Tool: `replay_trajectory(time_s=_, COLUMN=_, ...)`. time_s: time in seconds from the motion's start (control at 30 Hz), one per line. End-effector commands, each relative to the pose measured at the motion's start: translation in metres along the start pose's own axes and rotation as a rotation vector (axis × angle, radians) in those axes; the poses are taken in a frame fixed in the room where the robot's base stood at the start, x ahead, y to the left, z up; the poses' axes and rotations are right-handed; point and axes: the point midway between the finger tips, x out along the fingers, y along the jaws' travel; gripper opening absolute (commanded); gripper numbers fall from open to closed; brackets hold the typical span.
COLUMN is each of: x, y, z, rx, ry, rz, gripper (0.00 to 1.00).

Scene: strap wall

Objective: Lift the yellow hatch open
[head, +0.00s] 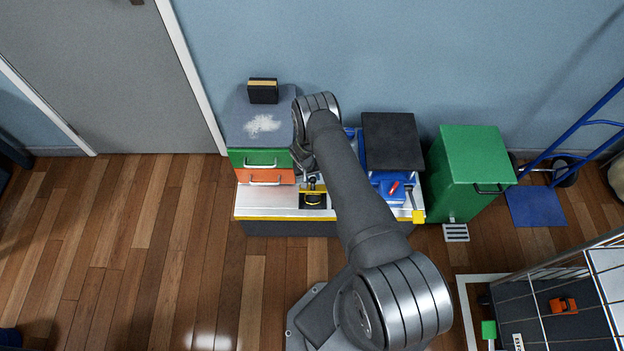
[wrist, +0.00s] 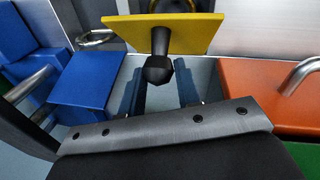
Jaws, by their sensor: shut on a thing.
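The yellow hatch (wrist: 165,33) shows in the wrist view as a flat panel with a black knob (wrist: 158,69) on a stem. In the head view the hatch (head: 316,188) is a thin yellow edge, apparently tilted up behind a dark square opening (head: 313,200) in the white bench top. My gripper (head: 311,178) is right at the hatch. In the wrist view my gripper (wrist: 160,88) has a finger on either side of the knob and is shut on it. My arm covers part of the bench in the head view.
An orange drawer (head: 265,177) and a green drawer (head: 260,158) with handles stand left of the hatch. Blue blocks (wrist: 88,80) lie on its other side. A green bin (head: 470,170) stands to the right. Wooden floor lies in front.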

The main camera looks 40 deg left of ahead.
Motion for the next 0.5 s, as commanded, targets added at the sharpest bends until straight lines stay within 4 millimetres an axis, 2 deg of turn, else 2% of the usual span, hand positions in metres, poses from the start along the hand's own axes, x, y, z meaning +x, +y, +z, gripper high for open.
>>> replay_trajectory(time_s=0.37, x=0.0003, y=0.0028, z=-0.002, rx=0.002, ry=0.003, rz=0.001, gripper=0.0)
replay_trajectory(time_s=0.4, x=0.0003, y=0.0028, z=-0.0019, rx=0.002, ry=0.003, rz=0.001, gripper=0.32)
replay_trajectory(time_s=0.5, x=0.0004, y=0.0024, z=-0.0015, rx=0.001, ry=0.002, rz=0.001, gripper=0.52)
